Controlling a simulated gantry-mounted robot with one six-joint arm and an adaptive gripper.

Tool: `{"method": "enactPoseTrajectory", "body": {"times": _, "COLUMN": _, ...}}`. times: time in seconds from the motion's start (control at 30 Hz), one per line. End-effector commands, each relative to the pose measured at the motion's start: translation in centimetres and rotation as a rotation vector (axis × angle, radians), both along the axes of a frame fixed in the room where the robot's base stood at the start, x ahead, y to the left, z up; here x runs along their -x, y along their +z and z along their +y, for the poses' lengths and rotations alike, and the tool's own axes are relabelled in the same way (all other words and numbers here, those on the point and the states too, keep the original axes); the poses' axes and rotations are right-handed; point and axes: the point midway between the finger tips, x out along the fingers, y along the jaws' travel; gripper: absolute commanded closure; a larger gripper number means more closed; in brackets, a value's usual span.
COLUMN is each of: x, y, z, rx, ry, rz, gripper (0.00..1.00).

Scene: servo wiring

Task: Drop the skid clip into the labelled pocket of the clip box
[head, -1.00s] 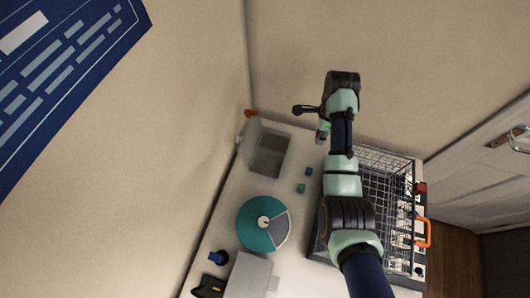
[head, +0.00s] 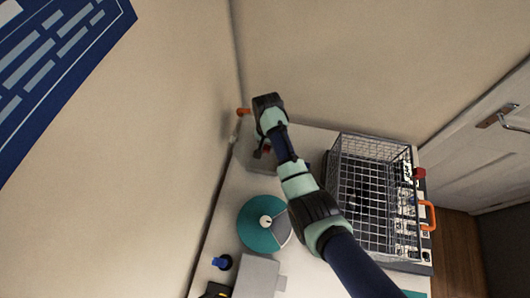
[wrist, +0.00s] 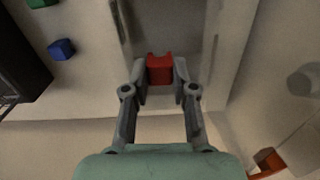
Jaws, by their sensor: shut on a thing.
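My gripper (wrist: 160,74) is shut on a red clip (wrist: 160,69), a small block with a notched top edge, in the wrist view. The clip is between the two fingertips, over the grey box (wrist: 234,45). In the head view my gripper (head: 263,151) is above the grey box (head: 258,167) at the back left of the table, and my arm hides part of the box. The clip's height above the box floor is hard to judge. No pocket label is readable in either view.
A wire basket (head: 372,180) stands on the right of the table. A teal disc (head: 258,228) lies in front of the box. In the wrist view a blue cube (wrist: 61,49) and a green cube (wrist: 42,2) lie left of the box. Walls rise behind and left.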

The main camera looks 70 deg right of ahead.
Motion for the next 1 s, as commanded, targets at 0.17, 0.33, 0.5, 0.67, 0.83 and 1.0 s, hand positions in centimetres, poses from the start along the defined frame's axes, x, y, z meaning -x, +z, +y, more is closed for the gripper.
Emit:
{"method": "enactPoseTrajectory", "body": {"times": 0.17, "x": 0.0, "y": -3.3, "z": 0.0, "rx": 0.001, "ry": -0.001, "rz": -0.001, "gripper": 0.93}}
{"method": "enactPoseTrajectory", "body": {"times": 0.33, "x": 0.0, "y": -4.3, "z": 0.0, "rx": 0.001, "ry": -0.001, "rz": -0.001, "gripper": 0.93}}
{"method": "enactPoseTrajectory", "body": {"times": 0.5, "x": 0.0, "y": -4.0, "z": 0.0, "rx": 0.001, "ry": -0.001, "rz": -0.001, "gripper": 0.93}}
{"method": "enactPoseTrajectory", "body": {"times": 0.67, "x": 0.0, "y": -4.0, "z": 0.0, "rx": 0.001, "ry": -0.001, "rz": 0.0, "gripper": 0.61}}
{"method": "enactPoseTrajectory", "body": {"times": 0.83, "x": 0.0, "y": -4.0, "z": 0.0, "rx": 0.001, "ry": -0.001, "rz": 0.0, "gripper": 0.45}}
{"method": "enactPoseTrajectory", "body": {"times": 1.0, "x": 0.0, "y": -4.0, "z": 0.0, "rx": 0.0, "ry": -0.001, "rz": 0.0, "gripper": 0.45}}
